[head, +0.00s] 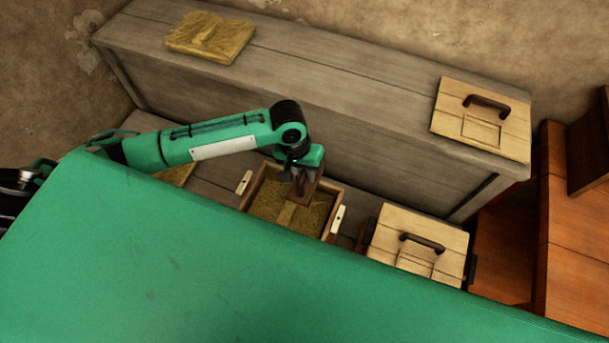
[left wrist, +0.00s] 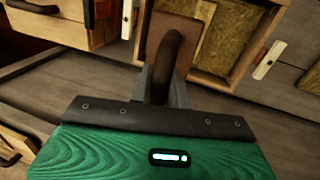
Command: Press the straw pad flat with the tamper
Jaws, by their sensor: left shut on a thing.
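A straw pad (head: 268,199) lies inside an open wooden box frame (head: 247,197) on the lower bench. It also shows in the left wrist view (left wrist: 236,38). My left gripper (head: 301,170) is over the right part of this frame. It is shut on the dark curved handle of a brown tamper (head: 305,192), whose flat block also shows in the left wrist view (left wrist: 161,27). The tamper is over the right side of the pad; I cannot tell whether it touches the straw. The block hides part of the pad. My right gripper is not in view.
Pale tabs (head: 337,219) stick out beside the frame. A wooden box with a dark handle (head: 390,232) stands to its right. On the raised back shelf (head: 340,75) lie another straw slab (head: 210,37) and a handled wooden panel (head: 457,132). Orange-brown wooden furniture (head: 572,235) stands at right.

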